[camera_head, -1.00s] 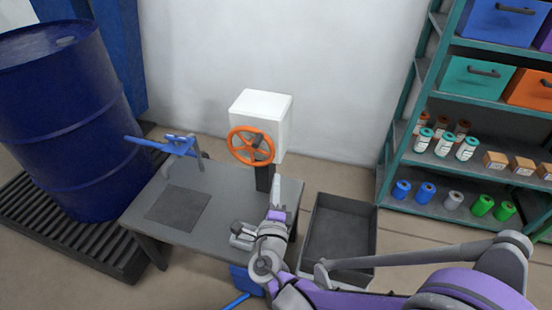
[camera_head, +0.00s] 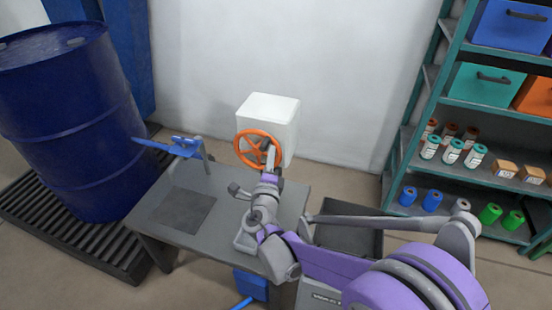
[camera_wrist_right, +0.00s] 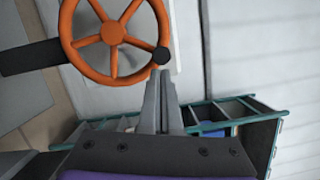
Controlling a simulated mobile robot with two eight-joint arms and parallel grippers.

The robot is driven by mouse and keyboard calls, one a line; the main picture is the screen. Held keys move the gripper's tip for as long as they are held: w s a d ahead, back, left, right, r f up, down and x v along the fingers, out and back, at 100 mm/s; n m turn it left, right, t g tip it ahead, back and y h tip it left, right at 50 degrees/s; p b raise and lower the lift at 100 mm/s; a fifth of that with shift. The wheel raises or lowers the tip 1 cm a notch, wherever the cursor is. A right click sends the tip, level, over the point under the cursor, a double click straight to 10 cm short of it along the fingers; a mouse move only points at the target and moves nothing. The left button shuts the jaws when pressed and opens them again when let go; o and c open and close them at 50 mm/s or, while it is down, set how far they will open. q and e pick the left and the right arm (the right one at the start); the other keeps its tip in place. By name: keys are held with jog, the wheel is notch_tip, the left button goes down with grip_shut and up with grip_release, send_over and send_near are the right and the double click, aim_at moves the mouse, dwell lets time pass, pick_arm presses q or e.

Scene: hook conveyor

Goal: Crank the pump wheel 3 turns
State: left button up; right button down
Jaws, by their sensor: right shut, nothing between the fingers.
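The orange pump wheel (camera_head: 249,146) is mounted on the front of a white box (camera_head: 268,111) at the back of the grey table. In the right wrist view the wheel (camera_wrist_right: 96,43) shows its spokes and a dark round knob (camera_wrist_right: 161,55) at the rim. My right gripper (camera_head: 270,148) is at the right side of the wheel in the head view. In the right wrist view my right gripper (camera_wrist_right: 163,75) has its fingers together, with the tips just below the knob; I cannot tell whether they touch it. My left gripper is not in view.
The grey table (camera_head: 184,245) holds a blue clamp-like tool (camera_head: 172,147) and a dark square mat (camera_head: 183,211). A blue drum (camera_head: 70,130) stands at the left. A dark bin (camera_head: 350,238) is right of the table, and a stocked shelf (camera_head: 410,125) stands at the right.

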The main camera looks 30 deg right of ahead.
jog(key=shift+w+a+r, duration=0.3)
jog(key=shift+r, duration=0.15)
dwell(0.8)
jog(key=shift+w+a+r+p, duration=0.3)
jog(key=shift+r+p, duration=0.1)
jog(key=shift+w+a+r, duration=0.3)
jog(key=shift+w+a, duration=0.1)
jog(key=shift+w, duration=0.1)
jog(key=shift+w+a+r, duration=0.25)
jog(key=shift+w+a, duration=0.1)
jog(key=shift+w, duration=0.1)
jog(key=shift+p, duration=0.3)
